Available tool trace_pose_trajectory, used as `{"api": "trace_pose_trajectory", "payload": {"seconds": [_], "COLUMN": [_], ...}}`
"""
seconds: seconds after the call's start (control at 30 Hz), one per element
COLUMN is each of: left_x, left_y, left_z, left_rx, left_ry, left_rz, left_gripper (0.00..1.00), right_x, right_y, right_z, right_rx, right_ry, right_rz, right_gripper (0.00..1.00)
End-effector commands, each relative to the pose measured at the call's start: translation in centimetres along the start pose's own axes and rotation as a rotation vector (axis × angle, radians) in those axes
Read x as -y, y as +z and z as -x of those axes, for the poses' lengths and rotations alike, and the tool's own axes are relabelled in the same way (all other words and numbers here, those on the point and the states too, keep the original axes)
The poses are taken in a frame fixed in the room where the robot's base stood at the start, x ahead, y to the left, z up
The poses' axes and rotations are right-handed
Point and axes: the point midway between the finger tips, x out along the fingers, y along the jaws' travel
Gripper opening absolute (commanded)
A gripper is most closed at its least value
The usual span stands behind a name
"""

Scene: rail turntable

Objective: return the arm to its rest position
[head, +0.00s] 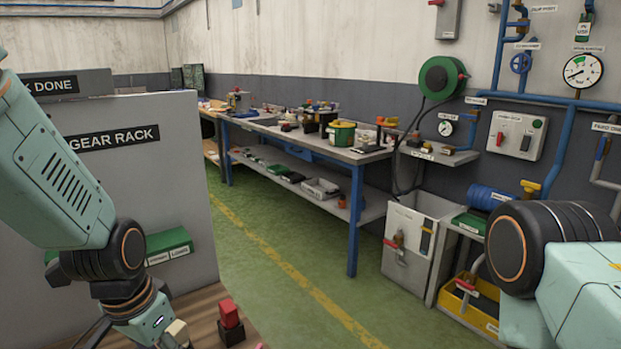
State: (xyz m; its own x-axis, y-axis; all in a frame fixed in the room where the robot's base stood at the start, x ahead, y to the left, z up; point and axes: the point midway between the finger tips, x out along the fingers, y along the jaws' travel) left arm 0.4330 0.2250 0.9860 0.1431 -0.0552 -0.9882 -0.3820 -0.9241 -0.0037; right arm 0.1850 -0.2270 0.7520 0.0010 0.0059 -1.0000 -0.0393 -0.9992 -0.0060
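My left arm (60,180) comes in from the left and bends down at a dark wrist joint. My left gripper (170,332) is at the bottom edge over a wooden surface (200,310), partly cut off, and I cannot tell whether it is open or shut. My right arm (560,260) shows only as a dark joint and a pale green link at the lower right. My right gripper is out of view.
A red block with a dark base (231,322) stands close right of the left gripper. A grey panel labelled "GEAR RACK" (170,190) rises behind the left arm, with a green bin (168,243). Green floor (290,270) lies between there and a long workbench (345,150).

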Motion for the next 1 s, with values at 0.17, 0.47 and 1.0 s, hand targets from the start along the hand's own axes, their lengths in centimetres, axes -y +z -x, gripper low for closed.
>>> {"api": "trace_pose_trajectory", "payload": {"seconds": [0.17, 0.47, 1.0], "left_x": [-0.6, -2.6, -9.1], "left_y": [2.6, 8.7, 26.8], "left_z": [-5.2, -13.9, -25.5], "left_rx": [0.032, 0.074, 0.153], "left_ry": [0.005, 0.008, -0.019], "left_rz": [0.052, 0.161, 0.42], "left_gripper": [0.54, 0.54, 0.54], "right_x": [0.0, 0.0, -0.1], "right_y": [0.0, 0.0, 0.0], "right_z": [-0.9, -2.5, -6.0], "right_rx": [0.0, 0.0, 0.0], "right_ry": [0.0, 0.0, 0.0], "right_rz": [0.0, 0.0, 0.0], "right_gripper": [0.4, 0.4, 0.4]}}
